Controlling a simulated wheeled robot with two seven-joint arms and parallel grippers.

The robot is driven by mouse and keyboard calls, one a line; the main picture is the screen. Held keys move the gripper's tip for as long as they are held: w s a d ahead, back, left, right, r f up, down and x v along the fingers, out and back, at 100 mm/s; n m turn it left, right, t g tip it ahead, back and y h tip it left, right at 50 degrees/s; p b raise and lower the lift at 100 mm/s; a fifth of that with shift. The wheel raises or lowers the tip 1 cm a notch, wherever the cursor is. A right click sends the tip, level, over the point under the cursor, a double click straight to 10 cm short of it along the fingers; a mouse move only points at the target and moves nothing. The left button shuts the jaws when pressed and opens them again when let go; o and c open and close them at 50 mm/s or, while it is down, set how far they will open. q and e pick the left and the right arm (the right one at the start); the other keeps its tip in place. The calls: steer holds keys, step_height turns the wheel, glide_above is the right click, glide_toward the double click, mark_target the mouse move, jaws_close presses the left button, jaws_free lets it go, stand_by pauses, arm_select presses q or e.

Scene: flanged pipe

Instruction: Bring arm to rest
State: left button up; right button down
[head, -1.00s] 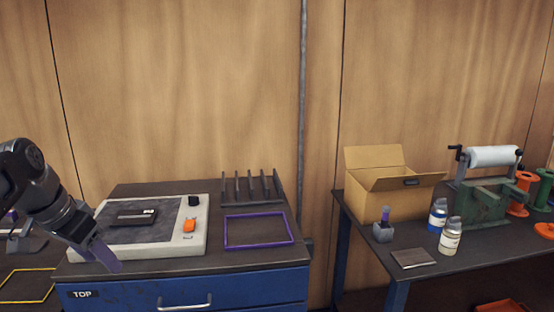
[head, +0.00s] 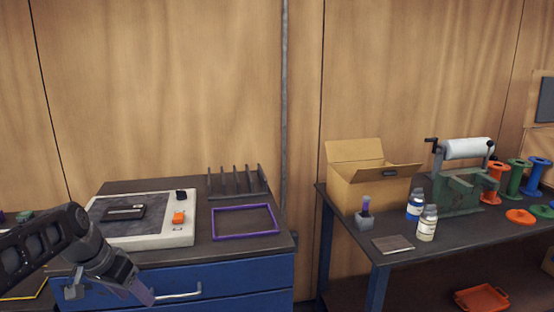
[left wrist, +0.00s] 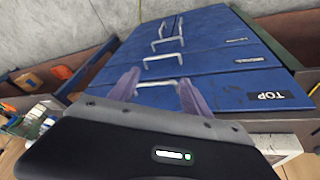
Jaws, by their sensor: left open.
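My left arm comes in from the left in the head view. Its gripper (head: 142,292) hangs in front of the blue drawer cabinet (head: 232,275), near the top drawer's handle (head: 178,293). My right gripper is not in view.
A pale device with a dark plate (head: 140,235), a purple frame (head: 245,236) and a slotted rack (head: 237,182) are on the cabinet top. On the right table (head: 440,242) stand an open cardboard box (head: 380,188), bottles (head: 427,223) and spools (head: 493,182). An orange tray (head: 482,298) lies lower down.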

arm_select(q)
steer(key=s+d+f+n+g, duration=0.1)
steer(key=d+f, duration=0.4)
steer(key=f, duration=0.4)
steer(key=s+d+f+h, duration=0.1)
steer(key=d+f, duration=0.5)
steer(key=f, duration=0.2)
steer(key=d+f+n+g, duration=0.1)
steer(key=d+f, duration=0.4)
steer(key=f, duration=0.4)
steer(key=s+d+f, duration=0.4)
steer(key=s, duration=0.3)
steer(key=s+d+f+n+g, duration=0.1)
steer(key=s+d+f, duration=0.4)
steer(key=s, duration=0.3)
steer(key=s+d+f+n+h, duration=0.1)
steer(key=s+d+f, duration=0.4)
steer(key=s, duration=0.2)
steer(key=shift+s+f, duration=0.2)
steer(key=shift+s, duration=0.1)
